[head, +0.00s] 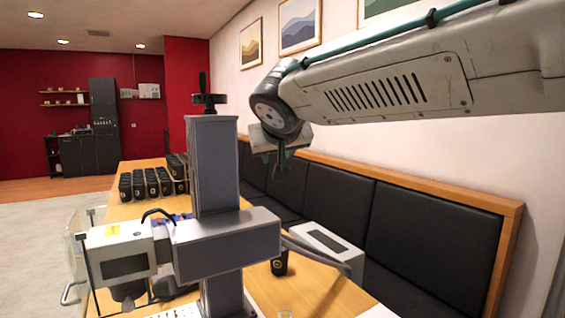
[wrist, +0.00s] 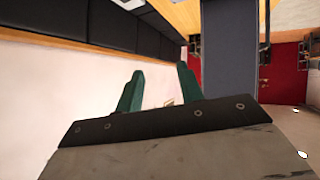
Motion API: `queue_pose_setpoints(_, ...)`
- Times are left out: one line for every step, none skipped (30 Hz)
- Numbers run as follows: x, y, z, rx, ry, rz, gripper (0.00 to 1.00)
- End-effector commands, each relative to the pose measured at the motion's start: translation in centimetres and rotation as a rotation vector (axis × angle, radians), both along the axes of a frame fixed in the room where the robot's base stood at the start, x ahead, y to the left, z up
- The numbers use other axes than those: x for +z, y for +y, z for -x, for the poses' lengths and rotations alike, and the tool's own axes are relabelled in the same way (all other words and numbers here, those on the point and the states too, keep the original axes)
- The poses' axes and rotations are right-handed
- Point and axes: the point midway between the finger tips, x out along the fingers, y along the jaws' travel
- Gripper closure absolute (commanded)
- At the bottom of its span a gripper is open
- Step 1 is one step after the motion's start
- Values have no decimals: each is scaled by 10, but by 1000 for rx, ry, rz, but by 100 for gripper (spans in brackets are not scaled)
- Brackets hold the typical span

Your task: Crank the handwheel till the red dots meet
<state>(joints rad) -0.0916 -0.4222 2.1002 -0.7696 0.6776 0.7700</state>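The laser marker stands on the wooden table, with a tall grey column (head: 214,165) and a pale laser head (head: 122,257) at its left. The black handwheel (head: 208,99) sits on top of the column, with an upright handle (head: 203,82). My gripper (head: 277,168) hangs to the right of the column, below handwheel height and apart from it. In the wrist view my gripper (wrist: 162,84) has its two green fingers spread with nothing between them. The column (wrist: 229,45) also shows there beyond the fingers. No red dots can be made out in either view.
Several rows of black cups (head: 150,182) stand on the table (head: 122,212) behind the column. A white box (head: 326,248) and a single black cup (head: 279,263) are to its right. A black padded bench (head: 420,222) runs along the right wall.

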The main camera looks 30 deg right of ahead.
Motion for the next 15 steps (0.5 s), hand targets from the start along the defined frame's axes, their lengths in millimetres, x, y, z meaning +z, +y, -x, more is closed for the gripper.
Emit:
queue_pose_setpoints(-4,-1,5,-1,13,-3,62)
queue_pose_setpoints(-6,-1,7,0,22,-5,62)
queue_pose_setpoints(-9,-1,10,-1,32,-7,62)
queue_pose_setpoints(-12,-2,12,-1,38,-7,62)
queue_pose_setpoints(-13,-2,13,-1,44,-8,62)
queue_pose_setpoints(-15,-2,15,0,50,-9,62)
queue_pose_setpoints(-15,-2,16,0,53,-10,62)
queue_pose_setpoints(-16,-2,17,1,55,-10,62)
queue_pose_setpoints(-17,-2,17,1,57,-11,62)
queue_pose_setpoints(-17,-2,18,1,57,-11,62)
queue_pose_setpoints(-17,-2,18,0,58,-11,62)
queue_pose_setpoints(-17,-2,18,0,58,-11,62)
queue_pose_setpoints(-17,-2,18,0,58,-11,62)
queue_pose_setpoints(-17,-2,18,0,58,-11,62)
queue_pose_setpoints(-17,-2,18,0,58,-11,62)
